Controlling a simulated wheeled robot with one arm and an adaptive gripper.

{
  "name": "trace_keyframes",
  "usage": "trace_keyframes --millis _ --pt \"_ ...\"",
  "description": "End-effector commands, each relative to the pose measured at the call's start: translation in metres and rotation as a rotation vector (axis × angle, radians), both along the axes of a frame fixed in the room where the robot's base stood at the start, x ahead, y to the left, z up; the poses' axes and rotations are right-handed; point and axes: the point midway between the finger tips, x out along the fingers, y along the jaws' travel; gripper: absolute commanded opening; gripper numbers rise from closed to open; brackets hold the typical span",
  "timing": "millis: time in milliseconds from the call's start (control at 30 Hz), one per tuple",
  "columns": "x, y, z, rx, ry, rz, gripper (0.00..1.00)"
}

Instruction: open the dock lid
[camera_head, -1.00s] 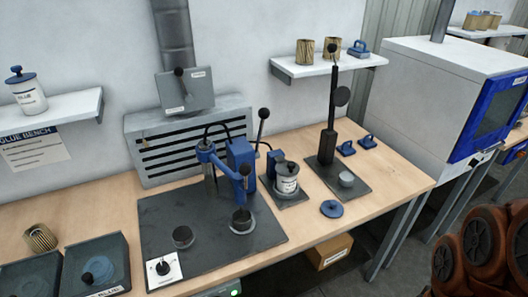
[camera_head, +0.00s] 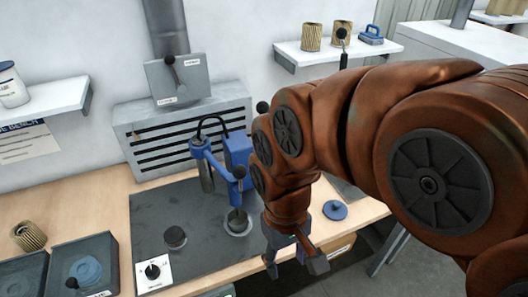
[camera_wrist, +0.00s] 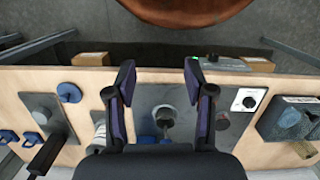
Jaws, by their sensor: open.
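No part is plainly labelled as a dock lid. My gripper (camera_head: 294,262) is open and empty, fingers pointing down near the bench's front edge, well right of the boxes. In the wrist view the open fingers (camera_wrist: 161,75) frame the bench edge and part of the press.
A blue press (camera_head: 238,158) stands on a dark plate, with a dial box (camera_head: 154,272) at its front corner. A ribbed cartridge (camera_head: 28,236) lies behind the boxes. A blue disc (camera_head: 334,211) lies right of my gripper. Shelves hold cartridges (camera_head: 312,37) and a jar (camera_head: 12,86).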

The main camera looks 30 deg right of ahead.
Motion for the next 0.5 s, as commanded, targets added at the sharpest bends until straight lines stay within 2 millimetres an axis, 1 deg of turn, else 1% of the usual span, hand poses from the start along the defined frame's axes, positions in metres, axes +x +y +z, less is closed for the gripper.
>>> trace_keyframes --millis 267,300,367,400,467,500 --pt "0.086 -0.020 0.019 0.001 -0.037 -0.080 0.53" --pt "0.099 -0.025 0.021 0.001 -0.045 -0.093 0.53" --pt "0.118 -0.034 0.023 0.000 -0.052 -0.115 0.53" --pt "0.132 -0.041 0.025 -0.001 -0.062 -0.131 0.53" --pt "0.150 -0.051 0.026 -0.001 -0.068 -0.159 0.53" --pt "0.164 -0.059 0.027 -0.002 -0.078 -0.177 0.53"
